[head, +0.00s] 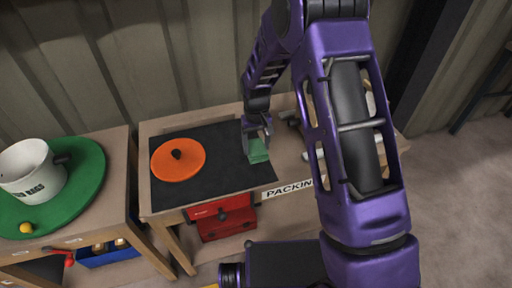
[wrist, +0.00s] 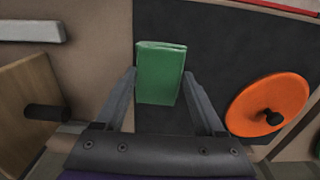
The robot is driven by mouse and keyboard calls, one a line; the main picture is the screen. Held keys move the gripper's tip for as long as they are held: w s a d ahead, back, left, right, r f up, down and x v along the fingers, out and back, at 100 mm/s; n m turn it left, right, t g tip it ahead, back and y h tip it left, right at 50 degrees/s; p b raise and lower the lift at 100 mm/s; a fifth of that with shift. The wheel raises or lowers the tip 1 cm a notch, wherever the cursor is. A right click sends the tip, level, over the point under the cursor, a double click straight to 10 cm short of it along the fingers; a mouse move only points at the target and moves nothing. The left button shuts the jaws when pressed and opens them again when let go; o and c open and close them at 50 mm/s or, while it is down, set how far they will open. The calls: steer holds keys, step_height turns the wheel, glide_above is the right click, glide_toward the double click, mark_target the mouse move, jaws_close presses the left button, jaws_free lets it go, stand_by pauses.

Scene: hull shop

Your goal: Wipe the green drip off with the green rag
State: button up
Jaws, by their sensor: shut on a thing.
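The green rag (head: 258,155) looks like a folded, block-like piece, over the right part of the black mat (head: 220,180) on the wooden bench. My gripper (head: 257,132) is shut on it from above. In the wrist view, the rag (wrist: 161,72) stands between the two fingers of my gripper (wrist: 160,82). I cannot tell whether its lower side touches the mat. I cannot make out the green drip in either view; the arm and the rag hide part of the bench.
An orange disc (head: 178,160) with a black knob lies on the mat's left part. On the left table, a white pot (head: 32,172) and a yellow ball (head: 26,228) stand on a green round board (head: 85,185). A red toolbox (head: 225,220) is below the bench front.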

steer(key=shift+r+p, duration=0.9)
steer(key=shift+r, duration=0.95)
